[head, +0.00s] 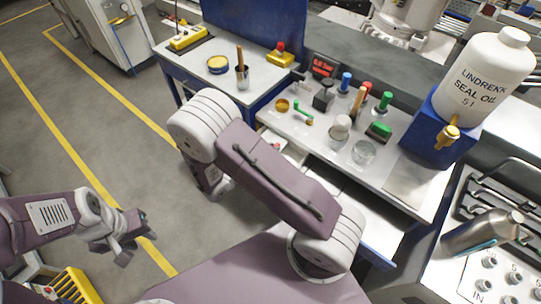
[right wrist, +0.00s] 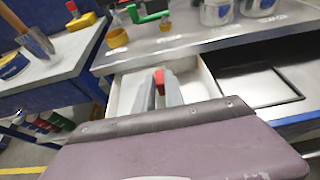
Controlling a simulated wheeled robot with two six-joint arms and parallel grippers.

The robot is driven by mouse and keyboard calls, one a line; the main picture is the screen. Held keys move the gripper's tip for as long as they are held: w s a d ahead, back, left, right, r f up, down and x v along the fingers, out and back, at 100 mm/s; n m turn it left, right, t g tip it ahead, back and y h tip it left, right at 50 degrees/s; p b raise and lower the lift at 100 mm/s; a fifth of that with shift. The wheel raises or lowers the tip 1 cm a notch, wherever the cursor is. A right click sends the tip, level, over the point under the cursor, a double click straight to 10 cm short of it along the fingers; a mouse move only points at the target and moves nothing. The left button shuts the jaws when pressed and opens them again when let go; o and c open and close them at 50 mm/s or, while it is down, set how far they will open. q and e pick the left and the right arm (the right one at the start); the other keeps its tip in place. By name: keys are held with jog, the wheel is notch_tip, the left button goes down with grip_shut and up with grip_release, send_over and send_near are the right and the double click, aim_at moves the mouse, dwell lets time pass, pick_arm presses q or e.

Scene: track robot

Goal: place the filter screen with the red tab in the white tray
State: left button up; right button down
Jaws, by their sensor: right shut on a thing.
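A red tab (right wrist: 160,77) sits between the fingertips of my right gripper (right wrist: 158,88) in the right wrist view. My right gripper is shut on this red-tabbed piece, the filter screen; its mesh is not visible. The white tray (right wrist: 203,70) lies around and beneath the fingertips, below the bench edge. I cannot tell whether the screen touches the tray. In the head view my right upper arm hides the right gripper, and only a small part of the tray area shows. My left gripper (head: 136,248) is open and empty, low over the floor at the left.
A bench (head: 306,126) with bottles, a glass jar and coloured tools stands above the tray. A blue-sided table (head: 205,73) is to its left. A white seal oil jug (head: 484,75) stands at the right.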

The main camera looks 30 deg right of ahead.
jog(key=shift+w+d+f, duration=0.1)
jog(key=shift+w+f, duration=0.1)
jog(key=shift+w, duration=0.15)
jog(key=shift+f, duration=2.05)
jog(key=shift+f+b, duration=0.2)
jog(key=shift+b, duration=0.2)
jog(key=c, duration=1.4)
grip_release()
jog(key=shift+r, duration=0.2)
